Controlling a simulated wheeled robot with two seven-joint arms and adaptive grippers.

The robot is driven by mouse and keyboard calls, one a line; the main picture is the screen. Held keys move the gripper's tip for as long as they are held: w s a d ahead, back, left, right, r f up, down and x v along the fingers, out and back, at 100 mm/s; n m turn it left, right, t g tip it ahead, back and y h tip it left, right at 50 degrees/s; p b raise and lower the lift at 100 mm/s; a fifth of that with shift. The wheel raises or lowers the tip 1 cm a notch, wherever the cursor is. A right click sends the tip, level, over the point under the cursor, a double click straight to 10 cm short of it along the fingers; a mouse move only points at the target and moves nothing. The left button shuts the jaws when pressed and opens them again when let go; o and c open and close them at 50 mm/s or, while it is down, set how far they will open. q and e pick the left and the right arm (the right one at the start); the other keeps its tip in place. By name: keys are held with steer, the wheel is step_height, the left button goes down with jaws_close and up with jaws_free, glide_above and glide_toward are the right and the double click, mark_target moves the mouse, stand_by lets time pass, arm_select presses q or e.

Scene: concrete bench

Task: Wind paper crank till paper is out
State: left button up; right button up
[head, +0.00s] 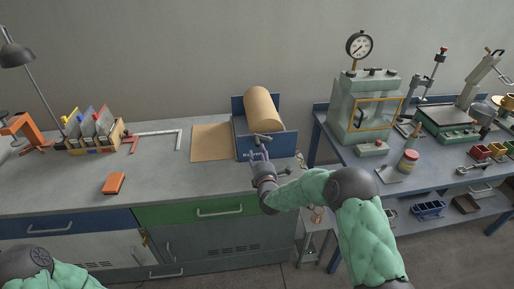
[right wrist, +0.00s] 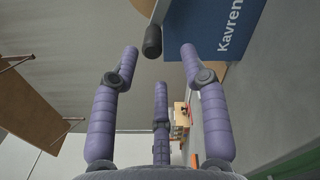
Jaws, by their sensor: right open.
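The brown paper roll (head: 262,108) sits in a blue holder (head: 278,144) on the grey bench. A flat brown paper sheet (head: 212,143) lies on the bench left of the holder. My right gripper (head: 258,155) is at the holder's front, with its fingers open. In the right wrist view, the dark crank knob (right wrist: 153,42) shows just beyond and between the open fingertips (right wrist: 158,65), apart from them as far as I can tell. The holder's blue side panel (right wrist: 225,25) reads "Kavren". My left gripper is out of view; only my left arm shows at lower left.
An orange block (head: 114,183), a file rack (head: 92,135) and a lamp (head: 18,55) are on the bench's left part. A blue table at right carries a press (head: 362,105) with a gauge and several small items. The front middle of the bench is clear.

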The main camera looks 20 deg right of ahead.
steer(key=shift+v, duration=1.55)
